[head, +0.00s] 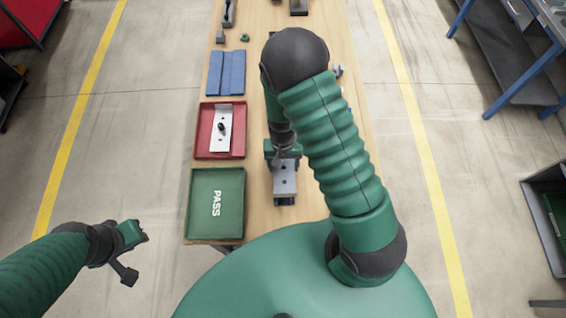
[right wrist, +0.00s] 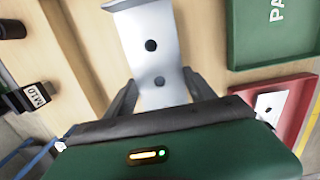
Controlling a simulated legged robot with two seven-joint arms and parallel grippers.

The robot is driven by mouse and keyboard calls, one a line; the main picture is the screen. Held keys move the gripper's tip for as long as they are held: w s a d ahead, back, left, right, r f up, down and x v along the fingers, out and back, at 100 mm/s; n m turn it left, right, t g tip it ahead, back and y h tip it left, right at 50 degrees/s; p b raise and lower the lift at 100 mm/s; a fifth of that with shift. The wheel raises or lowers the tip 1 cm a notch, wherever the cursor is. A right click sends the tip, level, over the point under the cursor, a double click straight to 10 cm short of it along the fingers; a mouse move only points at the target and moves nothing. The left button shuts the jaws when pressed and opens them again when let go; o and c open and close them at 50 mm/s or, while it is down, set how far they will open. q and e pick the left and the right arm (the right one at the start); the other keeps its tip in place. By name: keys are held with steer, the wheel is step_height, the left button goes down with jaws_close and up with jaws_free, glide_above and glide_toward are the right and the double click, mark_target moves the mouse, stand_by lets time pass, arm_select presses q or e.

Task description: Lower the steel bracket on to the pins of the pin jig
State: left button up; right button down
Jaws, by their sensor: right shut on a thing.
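The steel bracket (head: 285,182) is a light grey metal piece over the wooden bench in the head view. In the right wrist view the bracket (right wrist: 155,60) shows two dark round holes along its middle and a bent far end. My right gripper (head: 283,156) is shut on the bracket, with one finger at each side. The pin jig cannot be made out clearly; the bracket and my right arm cover that part of the bench. I cannot tell whether the bracket touches anything beneath it. My left gripper (head: 138,255) is open and empty, off the bench at lower left.
A green PASS tray (head: 193,231) and a red tray (head: 199,149) holding another bracket (head: 222,138) lie left of my right gripper. A block marked M10 (right wrist: 37,96) stands at the left in the right wrist view.

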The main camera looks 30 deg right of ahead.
steer(key=shift+f+b, duration=0.3)
steer(key=shift+f, duration=0.4)
arm_select(q)
steer(key=shift+a+f, duration=0.1)
steer(key=shift+f, duration=0.5)
arm_select(e)
steer(key=shift+w+a, duration=0.1)
arm_select(q)
steer(key=shift+r, duration=0.2)
steer(key=shift+f+b, duration=0.5)
steer(key=shift+f, duration=0.25)
arm_select(e)
steer(key=shift+f, duration=0.95)
steer(key=shift+c, duration=1.2)
jaws_free()
arm_select(q)
steer(key=shift+f+b, duration=0.65)
steer(key=shift+b, duration=0.05)
arm_select(e)
step_height(320, 180, up, 17)
steer(key=w, duration=0.1)
steer(key=shift+f, duration=0.15)
